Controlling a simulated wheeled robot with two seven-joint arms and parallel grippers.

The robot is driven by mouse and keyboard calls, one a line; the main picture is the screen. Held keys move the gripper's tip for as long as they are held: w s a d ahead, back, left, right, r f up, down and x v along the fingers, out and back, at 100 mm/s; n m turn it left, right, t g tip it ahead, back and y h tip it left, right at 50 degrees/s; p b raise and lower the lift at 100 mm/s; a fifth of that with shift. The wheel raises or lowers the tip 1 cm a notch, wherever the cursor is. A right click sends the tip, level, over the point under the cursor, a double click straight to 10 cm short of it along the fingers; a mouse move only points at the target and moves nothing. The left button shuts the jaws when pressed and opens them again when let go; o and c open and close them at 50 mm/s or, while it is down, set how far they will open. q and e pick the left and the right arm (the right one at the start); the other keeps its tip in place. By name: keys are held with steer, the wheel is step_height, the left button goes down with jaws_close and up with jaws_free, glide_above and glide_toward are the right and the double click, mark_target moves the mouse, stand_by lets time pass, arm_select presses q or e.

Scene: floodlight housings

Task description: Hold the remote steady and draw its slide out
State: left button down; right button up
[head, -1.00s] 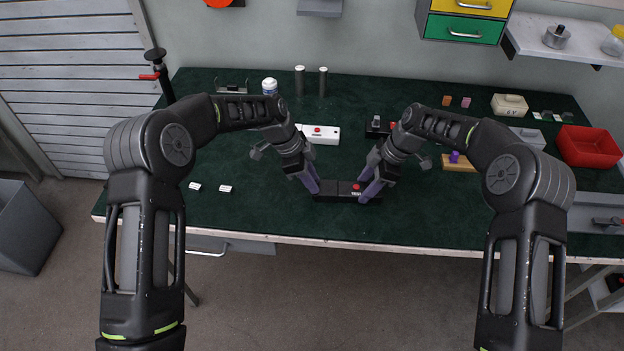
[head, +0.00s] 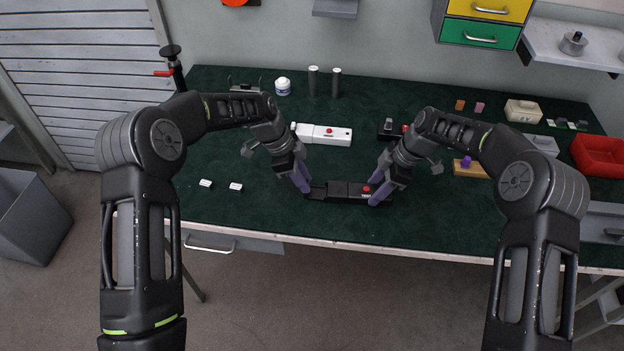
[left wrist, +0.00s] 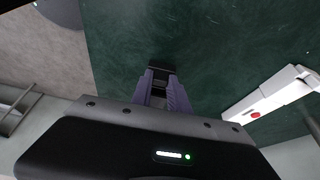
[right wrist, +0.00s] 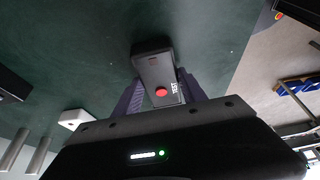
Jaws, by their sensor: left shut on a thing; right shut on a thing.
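The black remote (head: 341,188) lies on the green table near its front edge, with a red button and "TEST" lettering. My right gripper (head: 380,198) is shut on its right end, beside the button. The remote also shows in the right wrist view (right wrist: 152,68) between the fingers. The slide (head: 317,191) sticks out of the remote's left end as a lower, dark tray. My left gripper (head: 304,188) is shut on the slide's outer end. In the left wrist view the slide (left wrist: 161,74) shows between and beyond the fingertips.
A white box with a red button (head: 332,135) lies behind the remote. A black device (head: 389,128) stands behind my right gripper, and a wooden block with a purple knob (head: 470,170) to the right. Two small white pieces (head: 236,187) lie at left. A red bin (head: 597,153) stands far right.

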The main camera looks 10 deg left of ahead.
arm_select(q)
steer(key=c, duration=1.2)
jaws_free()
steer(key=shift+c, duration=0.2)
steer(key=v, duration=1.2)
steer(key=shift+d, duration=0.1)
arm_select(e)
steer(key=o, duration=1.6)
steer(key=shift+c, duration=0.2)
steer(key=v, duration=1.2)
